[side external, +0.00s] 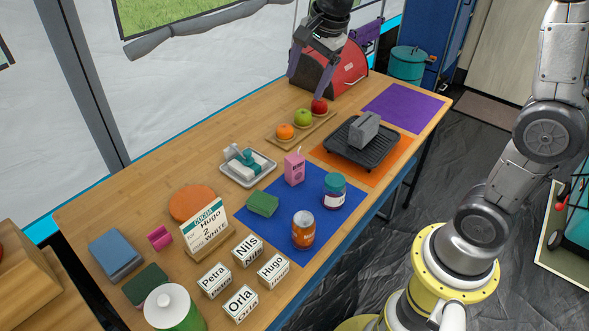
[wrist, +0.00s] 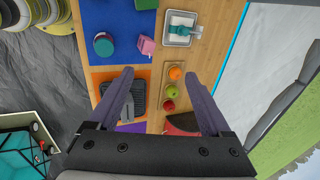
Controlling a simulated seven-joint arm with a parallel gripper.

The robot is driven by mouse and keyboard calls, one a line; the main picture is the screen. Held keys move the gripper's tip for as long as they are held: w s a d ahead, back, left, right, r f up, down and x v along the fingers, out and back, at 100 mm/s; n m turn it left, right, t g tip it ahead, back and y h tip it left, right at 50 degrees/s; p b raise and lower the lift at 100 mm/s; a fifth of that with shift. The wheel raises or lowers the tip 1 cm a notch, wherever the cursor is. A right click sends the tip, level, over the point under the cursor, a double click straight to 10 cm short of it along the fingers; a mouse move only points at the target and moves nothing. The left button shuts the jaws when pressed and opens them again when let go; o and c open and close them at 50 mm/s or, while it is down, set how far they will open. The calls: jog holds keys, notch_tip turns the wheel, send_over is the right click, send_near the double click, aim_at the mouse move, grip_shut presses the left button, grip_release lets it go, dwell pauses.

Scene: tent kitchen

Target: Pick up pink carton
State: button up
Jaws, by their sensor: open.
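The pink carton (side external: 294,169) stands upright at the back edge of the blue mat (side external: 325,220), with a small peaked top. It also shows in the wrist view (wrist: 144,45), small and beyond my fingertips. My gripper (side external: 306,86) is open and empty, high over the far part of the table near the red and black box. In the wrist view, my purple fingers (wrist: 159,75) are spread wide with nothing between them. The carton is well apart from my gripper.
A white tray (side external: 225,172) lies left of the carton. A green block (side external: 263,204), lidded jar (side external: 333,191) and orange jar (side external: 303,230) are nearby. A fruit board (side external: 290,142) and black grill (side external: 345,154) lie behind. Name blocks (side external: 240,303) and a sign (side external: 205,228) stand in front.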

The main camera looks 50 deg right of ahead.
jog(key=w+d+f+m+g, duration=0.1)
jog(key=w+d+f+m, duration=0.1)
jog(key=w+f, duration=0.45)
jog(key=g, duration=0.2)
send_over(292, 158)
jog(key=a, duration=0.1)
notch_tip(292, 158, down, 7)
jog(key=shift+m+g, duration=0.5)
jog(key=f, duration=0.9)
jog(key=d+f, duration=0.1)
jog(key=f, duration=0.9)
jog(key=shift+s+d, duration=0.2)
jog(key=shift+d, duration=0.15)
jog(key=shift+f, duration=0.65)
grip_shut()
jog(key=shift+r, duration=0.15)
